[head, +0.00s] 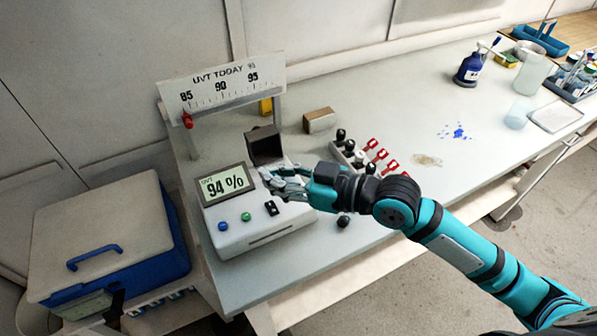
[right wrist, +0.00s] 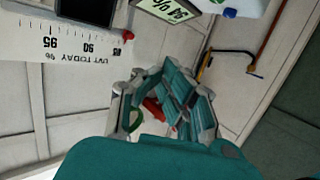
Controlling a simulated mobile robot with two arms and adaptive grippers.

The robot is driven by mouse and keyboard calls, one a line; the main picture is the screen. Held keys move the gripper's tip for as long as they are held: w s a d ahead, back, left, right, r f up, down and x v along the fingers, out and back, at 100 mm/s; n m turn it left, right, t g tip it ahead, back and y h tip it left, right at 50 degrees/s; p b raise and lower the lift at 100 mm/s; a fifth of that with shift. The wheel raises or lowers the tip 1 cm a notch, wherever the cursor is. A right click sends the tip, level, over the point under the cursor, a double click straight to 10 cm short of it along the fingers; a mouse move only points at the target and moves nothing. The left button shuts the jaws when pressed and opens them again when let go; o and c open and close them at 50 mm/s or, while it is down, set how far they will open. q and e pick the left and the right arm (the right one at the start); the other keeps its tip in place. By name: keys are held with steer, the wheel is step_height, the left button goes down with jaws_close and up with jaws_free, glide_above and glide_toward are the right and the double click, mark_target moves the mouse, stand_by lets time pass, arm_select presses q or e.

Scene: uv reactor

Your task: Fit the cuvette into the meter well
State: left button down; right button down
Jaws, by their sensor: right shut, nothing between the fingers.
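The white meter (head: 262,232) stands at the left end of the bench. Its display (head: 224,184) reads 94 %, and its dark lid (head: 265,146) stands raised at the back. My right gripper (head: 268,180) is shut and empty, over the meter's right side just in front of the lid. The gripper hides the well area, and I cannot make out a cuvette there. In the right wrist view the fingers (right wrist: 168,100) show close up, with part of the meter at the top edge. My left gripper is not in view.
A rack (head: 345,152) with dark-capped vials and red-handled pieces stands right of the meter. A small dark-topped item (head: 343,221) sits near the front edge. A brown box (head: 319,120) and the UVT scale board (head: 222,86) are behind. The bench's middle is largely clear.

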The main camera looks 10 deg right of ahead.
steer(key=shift+a+r+n+g+y, duration=0.1)
steer(key=shift+a+n+g+y, duration=0.4)
steer(key=shift+a+n+g, duration=0.45)
steer(key=shift+a, duration=0.15)
